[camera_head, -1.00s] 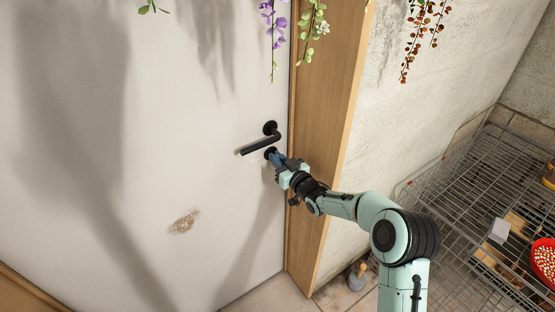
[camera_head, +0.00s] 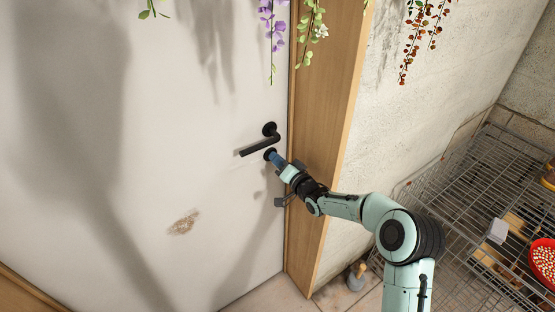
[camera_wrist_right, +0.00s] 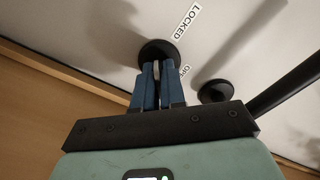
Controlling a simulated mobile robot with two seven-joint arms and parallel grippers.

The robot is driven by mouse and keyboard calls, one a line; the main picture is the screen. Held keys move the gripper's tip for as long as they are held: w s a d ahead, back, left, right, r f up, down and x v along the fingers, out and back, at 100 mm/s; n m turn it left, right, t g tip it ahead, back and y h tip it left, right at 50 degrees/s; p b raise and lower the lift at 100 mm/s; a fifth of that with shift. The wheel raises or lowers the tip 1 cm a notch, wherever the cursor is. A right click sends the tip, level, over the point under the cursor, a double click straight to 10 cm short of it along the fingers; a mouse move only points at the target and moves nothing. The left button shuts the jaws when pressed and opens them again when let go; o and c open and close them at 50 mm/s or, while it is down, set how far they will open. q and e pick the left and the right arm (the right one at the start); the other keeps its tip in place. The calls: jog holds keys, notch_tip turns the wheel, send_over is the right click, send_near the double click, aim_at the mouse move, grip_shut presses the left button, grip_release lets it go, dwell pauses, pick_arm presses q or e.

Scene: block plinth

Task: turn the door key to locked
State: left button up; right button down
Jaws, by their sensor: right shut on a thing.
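The white door (camera_head: 110,160) has a black lever handle (camera_head: 260,146) with a round black lock plate (camera_head: 270,153) just below it. In the wrist view the lock plate (camera_wrist_right: 160,51) sits ahead of my right gripper (camera_wrist_right: 157,75). Its blue fingers are shut on the key (camera_wrist_right: 156,69), of which only a thin grey sliver shows between them. The word LOCKED (camera_wrist_right: 183,22) is printed beside the plate, and a second label (camera_wrist_right: 186,72), partly hidden, seems to read OPEN. In the head view my right gripper (camera_head: 274,158) reaches the lock from the right. My left gripper is out of view.
A wooden door frame (camera_head: 325,110) and a rough pale wall (camera_head: 410,120) stand right of the door. Hanging flowers (camera_head: 272,30) dangle at the top. A wire rack (camera_head: 470,190) with a red bowl (camera_head: 543,258) stands at the right. The door front left of the handle is clear.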

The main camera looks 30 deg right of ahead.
jog(key=m+p, duration=0.1)
jog(key=m, duration=0.2)
jog(key=shift+m, duration=0.3)
jog(key=m+p, duration=0.1)
jog(key=m, duration=0.3)
jog(key=shift+f+m, duration=0.1)
jog(key=shift+m, duration=0.3)
jog(key=c, duration=1.3)
grip_release()
jog(key=s+d, duration=0.1)
jog(key=s, duration=1.2)
jog(key=shift+s+b, duration=0.2)
jog(key=shift+b, duration=0.1)
